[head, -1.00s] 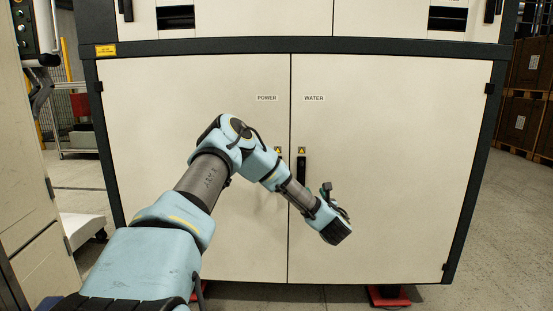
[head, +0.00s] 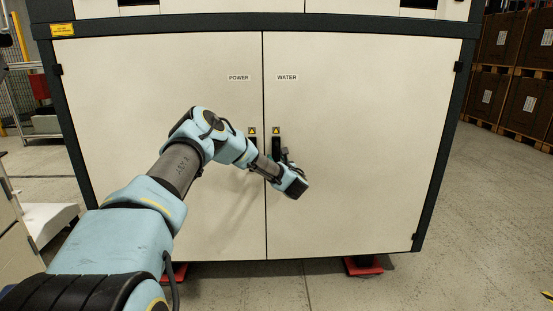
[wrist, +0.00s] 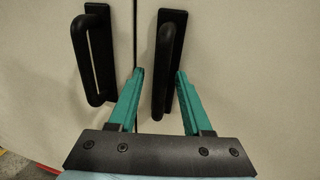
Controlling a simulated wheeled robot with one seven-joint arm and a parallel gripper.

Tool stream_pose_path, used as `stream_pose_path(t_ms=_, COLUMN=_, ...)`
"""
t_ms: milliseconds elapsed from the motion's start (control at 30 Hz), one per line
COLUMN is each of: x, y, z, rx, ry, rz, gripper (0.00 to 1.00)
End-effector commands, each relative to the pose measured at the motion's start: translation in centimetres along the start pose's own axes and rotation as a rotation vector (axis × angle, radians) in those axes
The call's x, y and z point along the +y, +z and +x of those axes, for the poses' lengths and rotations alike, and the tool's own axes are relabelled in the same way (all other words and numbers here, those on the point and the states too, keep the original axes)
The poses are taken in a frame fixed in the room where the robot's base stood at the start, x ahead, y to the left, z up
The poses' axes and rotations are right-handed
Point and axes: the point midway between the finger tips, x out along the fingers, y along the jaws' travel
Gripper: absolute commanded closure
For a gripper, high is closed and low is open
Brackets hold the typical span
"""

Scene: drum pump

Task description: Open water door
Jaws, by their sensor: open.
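The water door (head: 365,140) is the right cream panel of the cabinet, marked WATER, and it is closed. Its black handle (head: 276,146) is partly hidden by my arm in the head view. In the wrist view the water door's handle (wrist: 168,60) is a black upright bar right of the door seam. My gripper (wrist: 161,72) is open, its two teal fingers pointing at this handle. The handle's lower end appears between the fingertips; I cannot tell whether they touch it. In the head view my gripper (head: 291,180) is in front of the water door, just below the handle.
The power door (head: 160,120) is closed on the left, and its black handle (wrist: 94,55) stands close beside the seam. Red feet (head: 364,265) support the cabinet. Crates on pallets (head: 510,75) stand at the far right. The floor right of the cabinet is clear.

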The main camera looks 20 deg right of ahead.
Motion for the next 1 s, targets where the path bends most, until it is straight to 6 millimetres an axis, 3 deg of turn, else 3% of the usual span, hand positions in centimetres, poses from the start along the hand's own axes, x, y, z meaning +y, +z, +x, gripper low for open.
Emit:
stream_pose_path(t_ms=267, x=-0.02, y=-0.01, z=0.10, rx=0.000, ry=0.000, rz=0.000, gripper=0.52)
stream_pose_path(t_ms=700, x=-0.01, y=0.01, z=0.08, rx=0.000, ry=0.000, rz=0.000, gripper=1.00)
stream_pose_path(t_ms=1000, x=-0.01, y=0.02, z=0.08, rx=0.000, ry=0.000, rz=0.000, gripper=1.00)
